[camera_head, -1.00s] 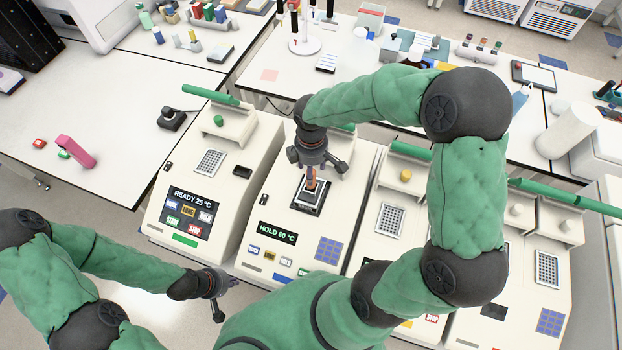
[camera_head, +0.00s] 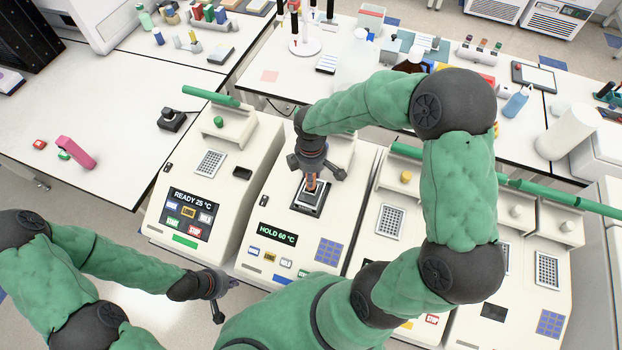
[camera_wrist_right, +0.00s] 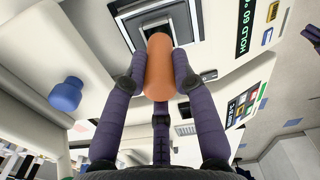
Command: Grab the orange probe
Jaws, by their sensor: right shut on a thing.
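The orange probe (camera_head: 311,184) stands at the dark-framed block of the cycler (camera_head: 285,215) whose screen reads HOLD 60 °C. In the right wrist view the probe (camera_wrist_right: 160,65) is a rounded orange cylinder between the purple fingers. My right gripper (camera_head: 312,174) is shut on it from above. The fingers hide part of the probe in the head view, and I cannot tell whether its lower end touches the block. The right gripper also shows in the wrist view (camera_wrist_right: 160,82). My left gripper (camera_head: 226,299) is open and empty at the lower left, away from the cyclers.
A cycler reading READY 25 °C (camera_head: 190,212) stands to the left, and others stand to the right with green-barred lids. A pink item (camera_head: 75,152) lies on the left bench, which is largely clear. A blue knob (camera_wrist_right: 67,95) is near the right gripper.

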